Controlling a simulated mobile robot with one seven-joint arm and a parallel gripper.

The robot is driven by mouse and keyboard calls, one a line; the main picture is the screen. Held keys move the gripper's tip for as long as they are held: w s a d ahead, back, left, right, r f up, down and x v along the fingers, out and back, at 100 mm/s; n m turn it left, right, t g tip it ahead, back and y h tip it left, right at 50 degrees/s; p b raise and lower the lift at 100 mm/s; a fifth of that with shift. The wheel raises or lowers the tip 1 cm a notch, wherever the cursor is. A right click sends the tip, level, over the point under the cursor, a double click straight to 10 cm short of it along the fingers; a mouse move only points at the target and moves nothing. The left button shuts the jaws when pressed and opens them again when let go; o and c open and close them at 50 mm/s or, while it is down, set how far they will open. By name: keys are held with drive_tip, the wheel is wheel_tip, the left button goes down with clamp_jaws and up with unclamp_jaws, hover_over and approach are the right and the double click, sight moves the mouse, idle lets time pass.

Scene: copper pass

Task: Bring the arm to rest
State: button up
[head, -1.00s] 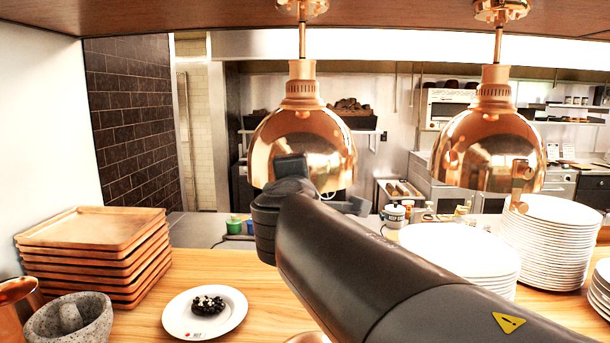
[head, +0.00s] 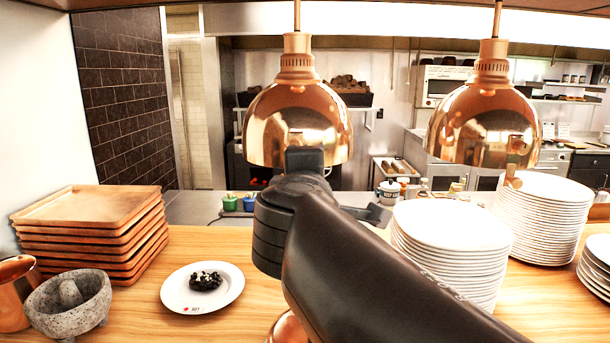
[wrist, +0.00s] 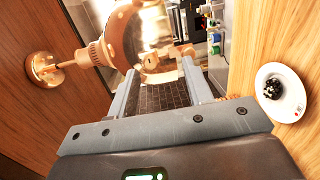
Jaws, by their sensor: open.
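My gripper (wrist: 160,66) shows in the wrist view with its two fingers spread apart and nothing between them. Beyond the fingers, the wrist view shows a copper lamp (wrist: 125,32) close by on the left and a dark tiled surface. In the head view my arm reaches from the bottom right up to the middle, over the wooden counter (head: 255,262). Its end is in front of the left copper heat lamp (head: 300,118), and my arm hides most of the gripper there. I cannot tell from these frames whether the gripper touches the lamp.
Stacked wooden trays (head: 90,235) and a stone mortar (head: 70,300) stand left. A white plate (head: 228,290) with dark food lies left of my arm. Plate stacks (head: 452,225) stand close on its right. A second lamp (head: 482,125) hangs right.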

drive_tip(key=s+d+f+m+g+h, duration=0.1)
drive_tip(key=s+d+f+m+g, duration=0.35)
drive_tip(key=d+f+m, duration=0.45)
drive_tip(key=s+d+f+m+g+h, duration=0.1)
drive_tip(key=s+d+f+m+g, duration=0.45)
drive_tip(key=f, duration=0.65)
drive_tip(key=s+f+m+g+y, duration=0.1)
drive_tip(key=s+f+m+y, duration=0.2)
drive_tip(key=s+f, duration=0.3)
drive_tip(key=shift+s+d+f, duration=0.25)
drive_tip(key=shift+f, duration=0.1)
